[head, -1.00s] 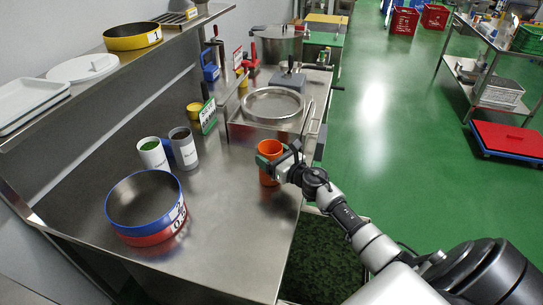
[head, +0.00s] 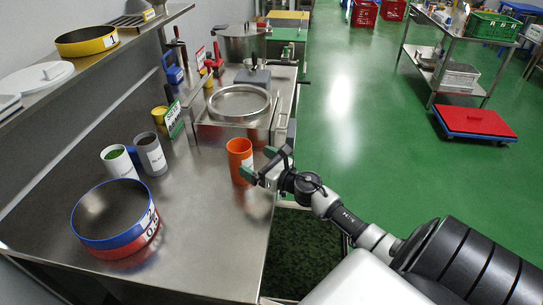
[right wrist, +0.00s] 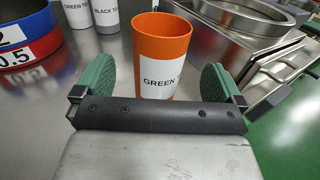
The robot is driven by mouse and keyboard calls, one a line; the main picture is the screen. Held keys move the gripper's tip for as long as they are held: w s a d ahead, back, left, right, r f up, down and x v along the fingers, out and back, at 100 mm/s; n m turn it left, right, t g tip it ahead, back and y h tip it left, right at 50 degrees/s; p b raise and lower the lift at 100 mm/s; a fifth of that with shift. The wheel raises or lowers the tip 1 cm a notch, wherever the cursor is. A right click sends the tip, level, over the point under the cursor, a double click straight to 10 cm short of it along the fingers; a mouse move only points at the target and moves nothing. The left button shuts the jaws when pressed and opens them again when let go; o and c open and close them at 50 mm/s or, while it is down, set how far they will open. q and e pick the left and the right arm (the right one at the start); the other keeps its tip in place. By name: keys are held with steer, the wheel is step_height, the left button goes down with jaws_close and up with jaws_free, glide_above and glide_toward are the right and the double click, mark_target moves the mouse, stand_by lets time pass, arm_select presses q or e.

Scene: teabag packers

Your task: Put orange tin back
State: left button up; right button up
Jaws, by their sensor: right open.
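The orange tin (head: 239,160) stands upright on the steel bench near its right edge. My right gripper (head: 265,165) is open, at the tin's right side. In the right wrist view its green finger pads (right wrist: 157,85) are spread wide, with the tin just beyond and between them. Nothing is held. My left gripper is not in view.
Stacked blue and red sieve rings (head: 115,222) sit at the front left. A steel unit with a round pan (head: 238,104) stands behind the orange tin. Bench between is clear.

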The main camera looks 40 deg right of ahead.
steer(key=shift+s+d+b, duration=0.15)
steer(key=shift+s+d, duration=0.05)
steer(key=shift+s, duration=0.7)
steer(key=shift+s+d+b, duration=0.15)
steer(key=shift+s, duration=0.8)
steer(key=shift+s+d+b, duration=0.15)
steer(key=shift+s+d, duration=0.05)
steer(key=shift+s, duration=0.7)
